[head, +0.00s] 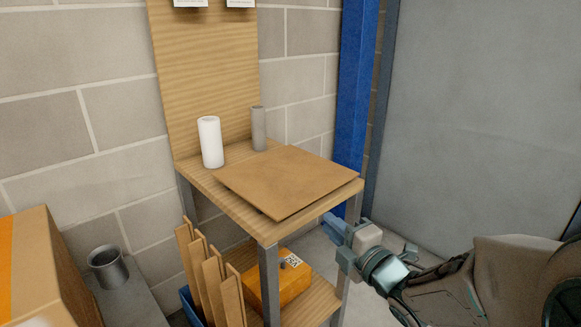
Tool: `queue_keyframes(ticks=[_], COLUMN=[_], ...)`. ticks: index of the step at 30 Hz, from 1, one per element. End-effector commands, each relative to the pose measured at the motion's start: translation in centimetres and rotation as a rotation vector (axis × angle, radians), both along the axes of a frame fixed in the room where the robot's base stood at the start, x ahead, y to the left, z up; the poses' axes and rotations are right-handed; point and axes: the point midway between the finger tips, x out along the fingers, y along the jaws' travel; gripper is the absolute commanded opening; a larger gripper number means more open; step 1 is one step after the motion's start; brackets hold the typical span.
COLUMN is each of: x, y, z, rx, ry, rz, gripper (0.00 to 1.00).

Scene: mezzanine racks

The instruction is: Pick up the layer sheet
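The layer sheet, a flat brown cardboard square (285,180), lies on the top of a small wooden stand (205,180) in the head view. Its near corner and right edge reach to or slightly past the stand's edge. My gripper (331,223) comes in from the right, near the stand's front right leg and just below the level of the sheet. It appears apart from the sheet. Its fingers are small and seen at an angle, so I cannot tell whether they are open or shut.
A white roll (210,142) and a grey cylinder (258,129) stand behind the sheet. Below are upright cardboard pieces (212,280) and an orange box (278,287). A blue post (356,90) rises behind. A metal cup (107,266) and large carton (45,265) are at left.

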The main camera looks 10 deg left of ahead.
Motion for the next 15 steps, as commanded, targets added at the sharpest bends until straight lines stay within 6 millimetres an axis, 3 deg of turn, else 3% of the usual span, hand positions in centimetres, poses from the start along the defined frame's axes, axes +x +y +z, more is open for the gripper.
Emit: queue_keyframes(ticks=[8,15], x=[0.8,4.3], y=[0.8,3.7], z=[0.3,-0.3], rx=[-0.003,-0.002], ry=[0.007,-0.001], rz=[-0.007,-0.006], gripper=[0.17,0.17])
